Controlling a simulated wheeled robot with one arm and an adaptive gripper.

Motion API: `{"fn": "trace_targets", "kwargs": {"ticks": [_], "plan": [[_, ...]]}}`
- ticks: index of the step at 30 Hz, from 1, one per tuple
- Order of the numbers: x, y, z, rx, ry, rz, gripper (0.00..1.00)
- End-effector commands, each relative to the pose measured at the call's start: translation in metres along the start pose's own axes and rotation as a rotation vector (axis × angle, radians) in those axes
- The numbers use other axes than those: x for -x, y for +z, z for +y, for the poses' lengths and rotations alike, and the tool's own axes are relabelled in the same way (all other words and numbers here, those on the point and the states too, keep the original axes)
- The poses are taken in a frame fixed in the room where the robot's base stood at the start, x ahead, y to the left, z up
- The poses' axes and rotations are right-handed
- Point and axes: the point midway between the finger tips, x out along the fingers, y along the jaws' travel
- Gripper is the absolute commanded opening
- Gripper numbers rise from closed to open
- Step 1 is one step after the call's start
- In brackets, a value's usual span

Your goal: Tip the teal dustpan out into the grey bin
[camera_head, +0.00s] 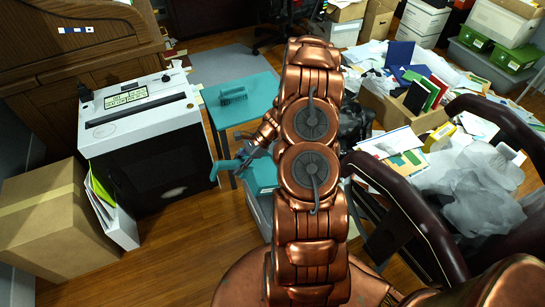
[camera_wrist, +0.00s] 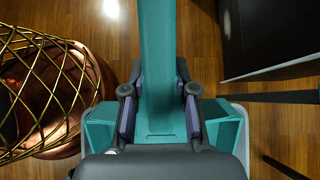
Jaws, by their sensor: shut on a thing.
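The teal dustpan (camera_head: 262,176) shows left of my arm in the head view, with its handle (camera_head: 228,166) pointing left. My gripper (camera_head: 246,158) is shut on the handle. In the wrist view, my gripper (camera_wrist: 159,108) has a finger on each side of the teal handle (camera_wrist: 158,50), and the dustpan's pan (camera_wrist: 222,128) spreads out below the fingers. The grey bin (camera_head: 257,212) stands under the dustpan in the head view, partly hidden by my arm. A pale grey rim (camera_wrist: 242,112) shows beyond the pan in the wrist view. The dustpan's contents are hidden.
A teal table (camera_head: 250,88) with a teal brush (camera_head: 232,96) stands behind. A black-and-white shredder (camera_head: 145,140) and a cardboard box (camera_head: 50,220) are at left. Paper heaps and a dark chair (camera_head: 400,200) crowd the right.

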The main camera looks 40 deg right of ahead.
Motion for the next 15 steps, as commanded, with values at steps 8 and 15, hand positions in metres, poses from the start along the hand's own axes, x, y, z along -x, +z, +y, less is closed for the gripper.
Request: {"fn": "trace_targets", "kwargs": {"ticks": [8,15], "plan": [[-0.019,0.005,0.000,0.001,0.002,0.083,0.00],[-0.026,0.003,0.000,0.001,0.001,0.121,0.00]]}}
